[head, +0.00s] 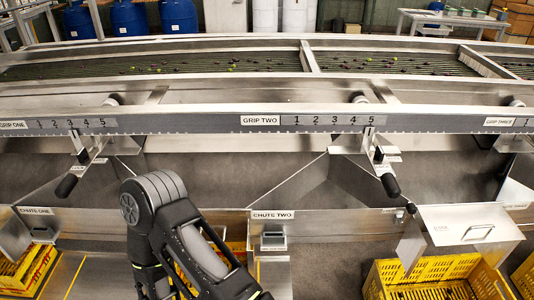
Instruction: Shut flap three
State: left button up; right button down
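A steel flap (470,226) with a bar handle stands out at the right, tilted, above a yellow crate. Its small label is too small to read, so I cannot tell for sure that it is flap three. The plate labelled CHUTE THREE (516,206) shows just behind it at the right edge. The chute two front (272,241) in the middle has a small dark handle. Neither of my grippers is in view. One of my arms shows at the bottom, left of the middle, bent with its end out of the picture.
A yellow crate (428,268) stands under the tilted flap. More yellow crates (28,268) are at the left. Black-knobbed levers (388,184) hang below the long numbered rail (318,121). Rollers with small fruit (200,68) run behind. Grey floor (325,262) shows between chute two and the right crate.

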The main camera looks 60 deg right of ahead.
aim_at(482, 224)
jog(key=z, duration=3.65)
